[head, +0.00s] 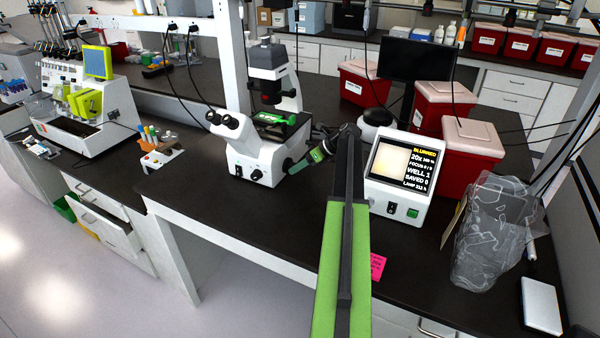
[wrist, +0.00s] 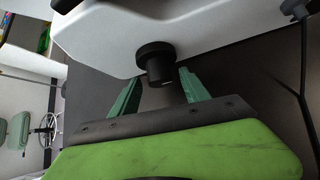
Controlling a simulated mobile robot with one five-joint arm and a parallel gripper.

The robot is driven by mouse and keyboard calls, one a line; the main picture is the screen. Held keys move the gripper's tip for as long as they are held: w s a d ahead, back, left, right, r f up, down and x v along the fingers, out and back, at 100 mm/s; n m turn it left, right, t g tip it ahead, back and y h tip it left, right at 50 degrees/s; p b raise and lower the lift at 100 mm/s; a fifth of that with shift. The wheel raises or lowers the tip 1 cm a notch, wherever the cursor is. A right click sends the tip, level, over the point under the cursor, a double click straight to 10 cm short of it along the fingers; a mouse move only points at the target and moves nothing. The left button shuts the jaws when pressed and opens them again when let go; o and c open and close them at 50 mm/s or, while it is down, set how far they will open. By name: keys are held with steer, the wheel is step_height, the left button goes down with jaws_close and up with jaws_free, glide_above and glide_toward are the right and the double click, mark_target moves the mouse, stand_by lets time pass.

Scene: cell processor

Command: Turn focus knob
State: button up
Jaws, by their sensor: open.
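The focus knob (wrist: 158,64) is a black stepped cylinder on the side of the white microscope body in the wrist view. My gripper (wrist: 158,88) is open, with one green finger on each side below the knob. The knob's end sits between the fingertips, and I cannot tell whether either finger touches it. In the head view the white microscope (head: 262,150) stands on the black bench, and my gripper (head: 300,165) is at its lower right side. My gripper hides the knob there.
A display unit (head: 400,180) to the right reads "BLURRED", 20x, well 1, saved 0. Red bins (head: 480,150) stand behind it. A tube rack (head: 160,155) is left of the microscope. A cable (wrist: 304,85) hangs at the right in the wrist view. The front bench is mostly clear.

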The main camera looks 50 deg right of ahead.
steer(key=shift+c, duration=0.4)
jaws_close()
steer(key=shift+a, duration=0.15)
